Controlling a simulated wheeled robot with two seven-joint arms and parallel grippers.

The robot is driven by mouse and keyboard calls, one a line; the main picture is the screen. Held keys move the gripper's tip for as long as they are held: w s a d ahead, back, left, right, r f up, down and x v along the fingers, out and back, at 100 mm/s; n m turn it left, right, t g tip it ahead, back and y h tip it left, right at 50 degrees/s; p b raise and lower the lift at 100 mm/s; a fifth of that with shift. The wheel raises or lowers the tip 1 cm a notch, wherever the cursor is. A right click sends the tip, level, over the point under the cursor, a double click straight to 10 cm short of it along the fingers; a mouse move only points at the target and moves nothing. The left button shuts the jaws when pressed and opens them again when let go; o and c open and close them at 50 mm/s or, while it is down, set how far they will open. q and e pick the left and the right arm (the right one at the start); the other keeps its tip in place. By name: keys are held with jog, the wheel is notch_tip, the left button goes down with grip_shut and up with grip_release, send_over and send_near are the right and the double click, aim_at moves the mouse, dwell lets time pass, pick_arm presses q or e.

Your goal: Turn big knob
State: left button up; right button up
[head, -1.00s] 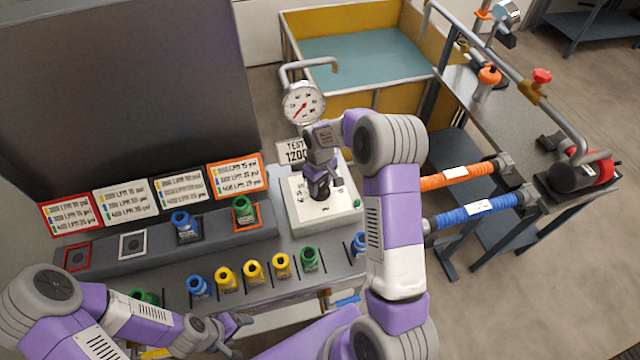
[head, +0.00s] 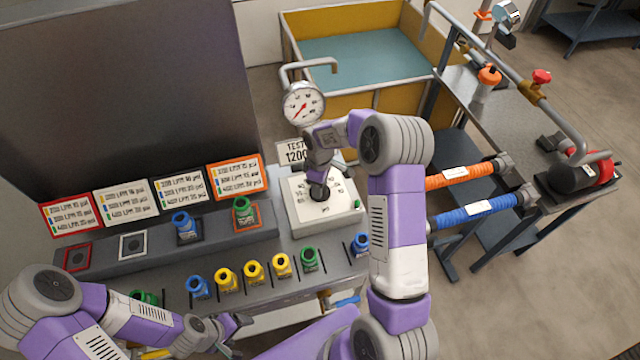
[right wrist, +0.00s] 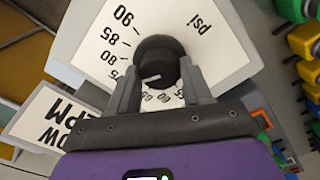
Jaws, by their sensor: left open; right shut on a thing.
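The big knob is a black round knob (right wrist: 158,62) with a pale pointer mark, on a white dial plate (right wrist: 205,28) marked psi with numbers around it. In the head view the dial plate (head: 338,212) sits on a light box, with the knob mostly under my gripper. My right gripper (right wrist: 158,75) is shut on the knob, one finger on each side of it; it also shows in the head view (head: 320,185). My left gripper (head: 235,335) is open and empty at the lower left, in front of the bench, away from the knob.
A pressure gauge (head: 303,104) with a red needle stands behind the dial box. Several blue, yellow and green nozzles stand along the bench front, such as a yellow one (head: 253,270). Orange (head: 458,176) and blue (head: 474,212) hoses lie to the right of my right arm.

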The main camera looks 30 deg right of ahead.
jog(key=o, duration=1)
jog(key=shift+o, duration=0.2)
jog(key=shift+r, duration=0.1)
notch_tip(320, 180, up, 8)
jog(key=shift+f+p, duration=0.25)
jog(key=shift+p, duration=0.05)
